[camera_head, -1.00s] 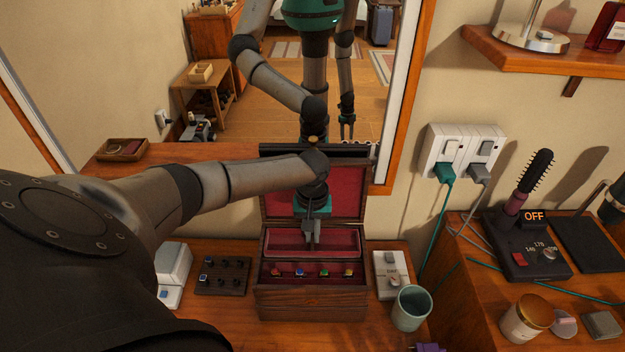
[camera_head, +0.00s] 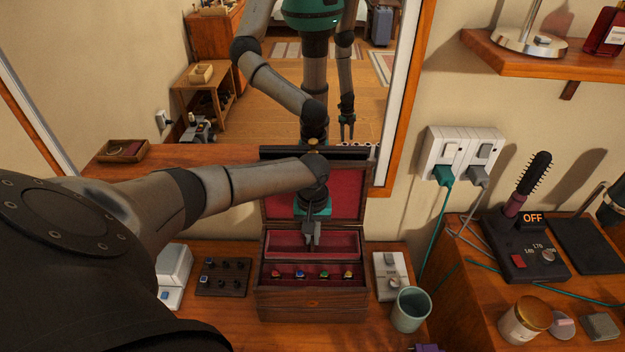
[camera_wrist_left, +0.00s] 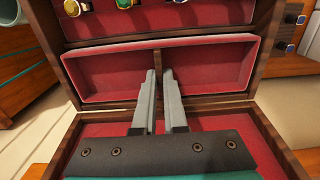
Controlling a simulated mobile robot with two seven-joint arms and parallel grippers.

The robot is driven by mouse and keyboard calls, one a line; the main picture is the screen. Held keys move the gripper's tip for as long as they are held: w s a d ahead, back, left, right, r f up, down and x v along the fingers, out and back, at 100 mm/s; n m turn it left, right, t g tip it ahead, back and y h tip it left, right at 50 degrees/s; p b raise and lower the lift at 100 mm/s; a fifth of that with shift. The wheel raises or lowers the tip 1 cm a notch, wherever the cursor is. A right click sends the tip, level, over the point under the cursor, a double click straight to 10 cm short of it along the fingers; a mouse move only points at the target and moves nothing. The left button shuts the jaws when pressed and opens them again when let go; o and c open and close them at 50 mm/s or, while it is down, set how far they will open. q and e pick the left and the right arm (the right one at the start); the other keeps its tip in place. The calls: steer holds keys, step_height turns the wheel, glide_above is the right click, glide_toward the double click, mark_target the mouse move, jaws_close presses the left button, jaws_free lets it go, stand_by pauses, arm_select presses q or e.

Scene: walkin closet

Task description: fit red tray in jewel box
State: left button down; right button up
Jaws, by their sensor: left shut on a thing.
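The jewel box (camera_head: 312,300) is a dark wooden box on the dresser, its red-lined lid (camera_head: 343,190) standing open against the mirror. The red tray (camera_head: 342,243) is a long, shallow, red-lined insert at the back of the box, behind the ring row. It also shows in the left wrist view (camera_wrist_left: 215,65), lying lengthwise between the ring row and the lid. My left gripper (camera_head: 312,241) points down into the tray, shut on its thin middle divider; the fingertips show in the wrist view (camera_wrist_left: 160,78). Whether the tray rests fully on the box is hidden. My right gripper shows only as a small mirror reflection.
Rings (camera_head: 300,274) sit in the box's front row. A dark knobbed stand (camera_head: 222,278) and a white device (camera_head: 173,272) stand left of the box. A white switch block (camera_head: 388,270) and a green cup (camera_head: 410,310) stand close on the right. The mirror is behind.

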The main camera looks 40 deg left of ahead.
arm_select(q)
steer(key=shift+f, duration=0.5)
stand_by(0.3)
steer(key=c, duration=0.9)
jaws_free()
step_height(320, 180, up, 15)
steer(key=p, duration=0.1)
steer(key=shift+r, duration=0.15)
